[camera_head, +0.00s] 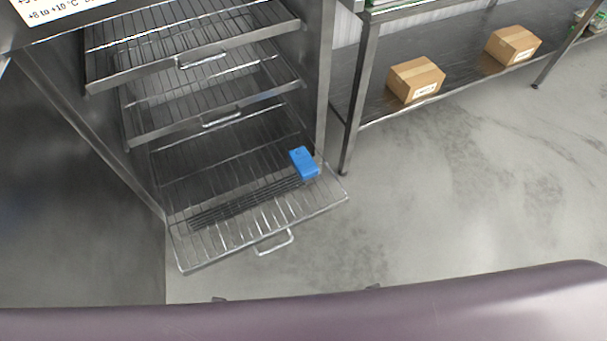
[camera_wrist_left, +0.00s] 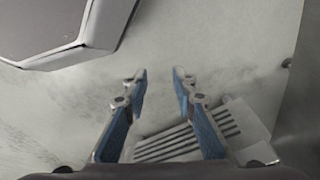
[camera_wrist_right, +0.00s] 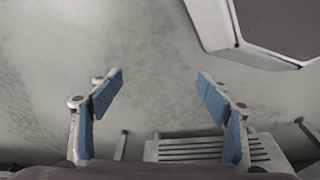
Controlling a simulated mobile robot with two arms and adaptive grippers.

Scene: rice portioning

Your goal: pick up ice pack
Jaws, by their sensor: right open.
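The ice pack (camera_head: 304,163) is a small blue block. In the head view it lies on the right part of the lowest wire rack (camera_head: 250,222), which is pulled out of a steel cabinet. My left gripper (camera_wrist_left: 159,74) shows only in the left wrist view, with a gap between its blue-padded fingers and nothing in it. My right gripper (camera_wrist_right: 161,78) shows only in the right wrist view, wider apart and empty. Neither gripper shows in the head view, and the ice pack shows in neither wrist view.
The lowest rack has a front handle (camera_head: 274,243). Two more racks (camera_head: 205,60) stick out above it. A steel shelf (camera_head: 455,84) to the right holds two cardboard boxes (camera_head: 415,79) (camera_head: 512,45). The grey floor (camera_head: 430,190) in front and to the right is clear.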

